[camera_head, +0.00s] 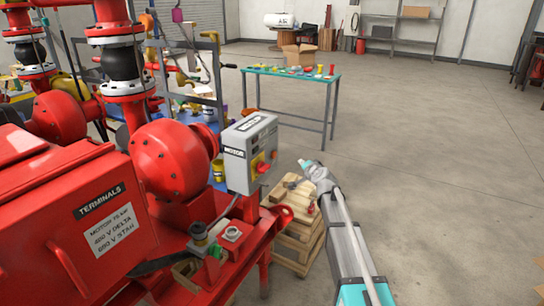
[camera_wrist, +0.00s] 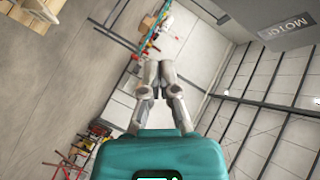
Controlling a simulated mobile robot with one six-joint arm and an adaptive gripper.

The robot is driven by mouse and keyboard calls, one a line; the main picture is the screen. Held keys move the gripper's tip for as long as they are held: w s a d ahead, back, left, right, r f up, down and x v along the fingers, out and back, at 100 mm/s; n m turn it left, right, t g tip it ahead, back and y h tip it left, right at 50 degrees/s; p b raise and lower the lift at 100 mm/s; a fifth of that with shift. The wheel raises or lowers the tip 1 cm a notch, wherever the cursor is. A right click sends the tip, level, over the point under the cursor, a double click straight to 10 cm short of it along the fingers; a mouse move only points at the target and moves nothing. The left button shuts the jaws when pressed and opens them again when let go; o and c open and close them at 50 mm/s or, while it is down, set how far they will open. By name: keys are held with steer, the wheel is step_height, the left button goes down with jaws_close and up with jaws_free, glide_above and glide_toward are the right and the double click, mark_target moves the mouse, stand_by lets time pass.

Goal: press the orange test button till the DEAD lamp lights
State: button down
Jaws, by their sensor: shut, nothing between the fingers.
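The grey motor control box (camera_head: 236,166) stands on the red skid in the middle of the head view. Its front face, seen at a steep angle, carries a yellow and red control (camera_head: 262,164). The orange test button and the DEAD lamp are too small to tell apart here. My gripper (camera_head: 306,164) is to the right of the box, apart from it, with bare floor behind. In the wrist view my gripper (camera_wrist: 160,66) has its fingers together and empty. A corner of the box (camera_wrist: 285,25) labelled MOTOR shows upside down at upper right.
A wooden crate stack (camera_head: 297,232) with small items on top stands below my gripper. The red terminals box (camera_head: 75,215) and pump fill the left. A green-topped table (camera_head: 300,74) with small parts stands behind. The floor (camera_head: 440,150) at right is clear.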

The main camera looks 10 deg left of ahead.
steer(key=shift+a, duration=0.15)
steer(key=w+a, duration=0.3)
steer(key=a, duration=0.5)
stand_by(0.3)
steer(key=shift+w+a, duration=0.15)
steer(key=shift+a, duration=0.65)
stand_by(2.5)
steer(key=shift+d, duration=0.15)
steer(key=shift+s+d, duration=0.3)
steer(key=shift+d, duration=0.4)
steer(key=shift+s+d, duration=0.1)
steer(key=shift+d, duration=0.05)
stand_by(0.4)
steer(key=shift+s+d, duration=0.25)
steer(key=shift+d, duration=0.5)
steer(key=shift+s+d, duration=0.3)
steer(key=shift+d, duration=0.4)
steer(key=shift+s+d, duration=0.25)
steer(key=shift+d, duration=0.5)
